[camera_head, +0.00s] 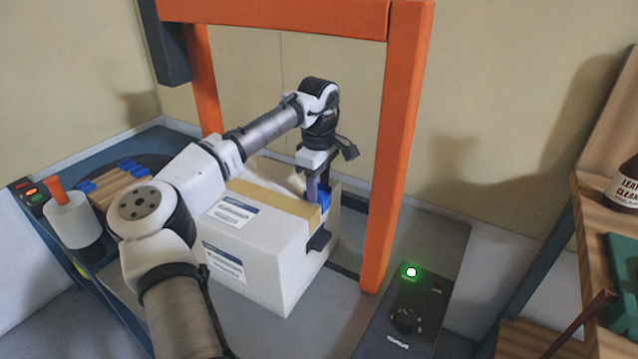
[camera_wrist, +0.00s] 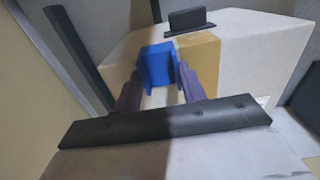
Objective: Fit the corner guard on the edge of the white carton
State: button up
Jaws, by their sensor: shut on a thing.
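The white carton (camera_head: 265,264) stands under the orange frame, with a tan tape strip across its top and labels on its side. The blue corner guard (camera_head: 324,196) is at the carton's top right edge, at the end of the tape. My gripper (camera_head: 318,199) points down there and is shut on the guard. In the wrist view the blue guard (camera_wrist: 157,66) lies between my fingertips (camera_wrist: 160,80), next to the tan tape (camera_wrist: 200,58) on the carton (camera_wrist: 250,55). Whether the guard is fully seated on the edge is hidden.
An orange frame (camera_head: 392,150) stands around the carton. A black bracket (camera_head: 319,240) is at the carton's right side. Several blue pieces lie on a wooden holder (camera_head: 118,190) at left, beside a white bottle (camera_head: 70,220). A control box (camera_head: 405,315) with a lit green lamp is front right.

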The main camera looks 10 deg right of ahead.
jog(key=o, duration=1)
jog(key=shift+a, duration=0.15)
jog(key=shift+o, duration=0.2)
notch_tip(320, 180, up, 8)
jog(key=shift+f, duration=0.25)
jog(key=shift+f, duration=0.1)
